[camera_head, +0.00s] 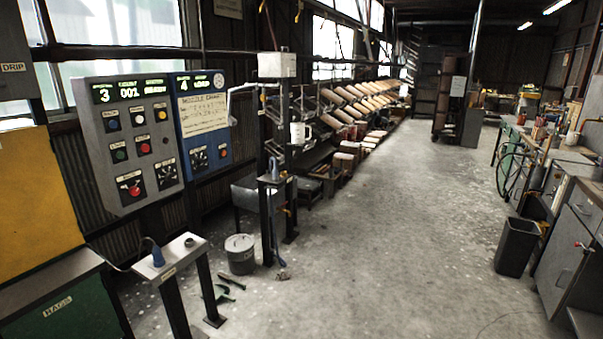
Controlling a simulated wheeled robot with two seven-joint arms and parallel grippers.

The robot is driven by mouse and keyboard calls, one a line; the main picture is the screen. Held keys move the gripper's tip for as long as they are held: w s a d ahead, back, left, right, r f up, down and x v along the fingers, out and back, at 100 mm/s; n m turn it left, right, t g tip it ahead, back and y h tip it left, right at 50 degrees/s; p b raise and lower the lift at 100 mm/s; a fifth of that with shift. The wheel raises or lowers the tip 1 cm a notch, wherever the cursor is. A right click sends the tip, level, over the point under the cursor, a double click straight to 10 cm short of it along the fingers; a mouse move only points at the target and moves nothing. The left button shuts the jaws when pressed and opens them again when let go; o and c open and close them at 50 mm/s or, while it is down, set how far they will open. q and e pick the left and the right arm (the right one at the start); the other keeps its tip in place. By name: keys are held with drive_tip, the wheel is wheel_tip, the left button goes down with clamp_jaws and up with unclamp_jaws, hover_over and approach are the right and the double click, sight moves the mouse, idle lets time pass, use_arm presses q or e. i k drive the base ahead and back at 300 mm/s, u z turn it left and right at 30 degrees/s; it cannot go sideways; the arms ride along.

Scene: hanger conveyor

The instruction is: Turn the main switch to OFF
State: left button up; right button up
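A grey control panel (93,148) hangs on the wall at the left, with a lit display reading "3" and "001" along its top. A red rotary knob (131,187) on a dark plate sits at its lower left; its label and pointer are too small to read. A black dial (166,174) sits to the right of the red knob. A red button (144,148), a green button (120,155) and several other buttons are above. Neither of my grippers is in view, and nothing covers the panel.
A blue panel (210,146) adjoins on the right, bearing a paper note and another dial. A narrow stand (170,262) with a blue-handled item is below the grey panel. A bucket (240,262) and loose tools lie on the floor. The central aisle is clear.

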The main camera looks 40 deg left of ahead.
sight(134, 190)
drive_tip(key=i, duration=1.8)
drive_tip(key=u, duration=1.15)
drive_tip(key=i, duration=1.05)
drive_tip(key=u, duration=1.1)
